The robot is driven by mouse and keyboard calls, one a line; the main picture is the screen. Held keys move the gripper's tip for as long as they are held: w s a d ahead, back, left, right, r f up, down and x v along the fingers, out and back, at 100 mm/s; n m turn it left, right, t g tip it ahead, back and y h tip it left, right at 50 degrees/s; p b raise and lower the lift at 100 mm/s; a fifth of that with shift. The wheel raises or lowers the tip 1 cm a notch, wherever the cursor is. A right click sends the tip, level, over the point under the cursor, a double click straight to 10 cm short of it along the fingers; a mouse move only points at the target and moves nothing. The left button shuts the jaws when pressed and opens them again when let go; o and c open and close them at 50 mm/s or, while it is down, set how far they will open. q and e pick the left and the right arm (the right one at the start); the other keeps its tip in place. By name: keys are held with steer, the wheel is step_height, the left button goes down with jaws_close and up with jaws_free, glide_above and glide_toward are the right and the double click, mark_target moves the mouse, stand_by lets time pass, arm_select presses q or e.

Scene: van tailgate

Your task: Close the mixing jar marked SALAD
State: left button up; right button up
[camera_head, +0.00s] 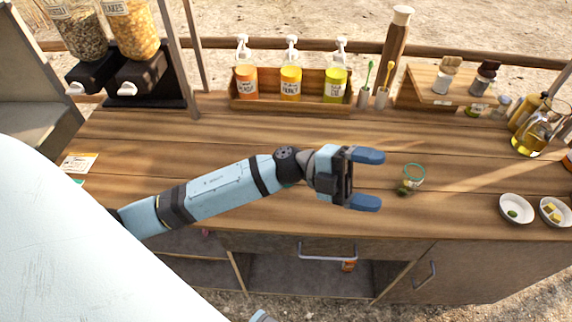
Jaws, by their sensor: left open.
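A small clear jar (415,182) with a green ring at its top stands on the wooden counter, right of centre. It may be the mixing jar, but I cannot read any SALAD marking on it. I cannot tell whether the green ring is a lid or an open rim. A small dark green thing (403,191) is at its lower left, too small to make out. My left gripper (368,180) is open and empty. Its two blue fingers point right toward the jar, apart from it.
A wooden rack (292,105) with pump bottles stands at the back. Two white bowls (516,209) and a glass oil jug (537,132) are at the right. Cereal dispensers (125,60) stand at the back left. The counter (330,130) around the gripper is mostly clear.

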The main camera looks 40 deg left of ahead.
arm_select(q)
steer(key=w+a+f+m+g+y+b, duration=0.35)
steer(key=a+f+m+y+b, duration=0.55)
steer(key=a+y, duration=0.55)
steer(key=w+a+r+n+y+b, duration=0.1)
steer(key=w+a+n+y, duration=0.1)
steer(key=a+y, duration=0.4)
steer(key=shift+w+a+r+t, duration=0.3)
steer(key=shift+a+t, duration=0.15)
steer(key=shift+a, duration=0.5)
arm_select(e)
step_height(320, 180, down, 8)
steer(key=shift+w+a, duration=0.25)
arm_select(q)
steer(key=shift+f+y, duration=0.1)
steer(key=shift+y, duration=0.15)
arm_select(e)
steer(key=shift+f, duration=0.1)
arm_select(q)
step_height(320, 180, down, 8)
steer(key=shift+f+b, duration=0.2)
steer(key=shift+b, duration=0.35)
arm_select(e)
steer(key=shift+w+a, duration=0.1)
steer(key=shift+a, duration=0.05)
arm_select(q)
steer(key=shift+f, duration=0.1)
